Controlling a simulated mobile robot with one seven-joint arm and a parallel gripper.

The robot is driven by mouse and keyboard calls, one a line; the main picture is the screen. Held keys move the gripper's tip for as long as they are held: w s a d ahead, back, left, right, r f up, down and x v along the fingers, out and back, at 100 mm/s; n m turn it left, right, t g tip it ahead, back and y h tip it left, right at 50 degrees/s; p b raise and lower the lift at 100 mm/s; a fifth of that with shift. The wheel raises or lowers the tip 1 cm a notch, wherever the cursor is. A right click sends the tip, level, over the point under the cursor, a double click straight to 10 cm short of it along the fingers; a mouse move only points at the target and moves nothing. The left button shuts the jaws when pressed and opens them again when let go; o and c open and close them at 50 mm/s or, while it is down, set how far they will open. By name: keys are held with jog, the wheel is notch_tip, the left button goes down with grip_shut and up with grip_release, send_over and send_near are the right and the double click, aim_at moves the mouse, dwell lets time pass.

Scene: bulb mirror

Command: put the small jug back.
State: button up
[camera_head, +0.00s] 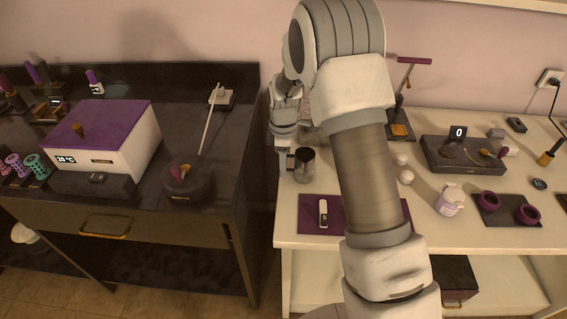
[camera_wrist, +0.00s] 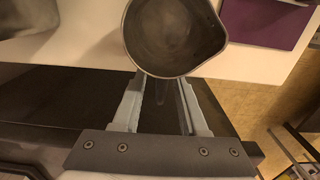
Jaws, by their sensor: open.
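The small jug (camera_head: 304,168) is a grey, open-topped cup near the left edge of the white table. In the wrist view the jug (camera_wrist: 174,38) shows from above, its round mouth open and a pouring lip at its right. My gripper (camera_head: 289,161) is at the jug's left side, pointing down at the table's edge. In the wrist view my gripper (camera_wrist: 163,88) is open, with its two fingers apart below the jug's rim. A narrow part, seemingly the jug's handle, lies between the fingers. The rim hides the fingertips, and I cannot tell whether they touch it.
A purple mat (camera_head: 340,226) with a small white timer-like device (camera_head: 323,213) lies in front of the jug. My arm hides the table's middle. A black scale (camera_head: 462,156) reads 0 at the right. A dark bench (camera_head: 225,170) stands left, across a gap.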

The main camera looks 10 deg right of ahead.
notch_tip(320, 180, up, 11)
jog(key=shift+r+p, duration=0.15)
jog(key=shift+p, duration=0.65)
jog(key=shift+r, duration=0.7)
jog(key=s+d+r+m+t, duration=0.3)
jog(key=s+r+m, duration=0.4)
jog(key=s+r, duration=0.6)
jog(key=s+d+r+m+t, duration=0.1)
jog(key=s+m, duration=0.3)
jog(key=s, duration=0.4)
jog(key=s+d+r+m+t, duration=0.1)
jog(key=s+m, duration=0.3)
jog(key=s, duration=0.4)
jog(key=shift+s+d+r+m+t, duration=0.25)
jog(key=shift+d+m+t, duration=0.05)
jog(key=shift+d+m, duration=0.1)
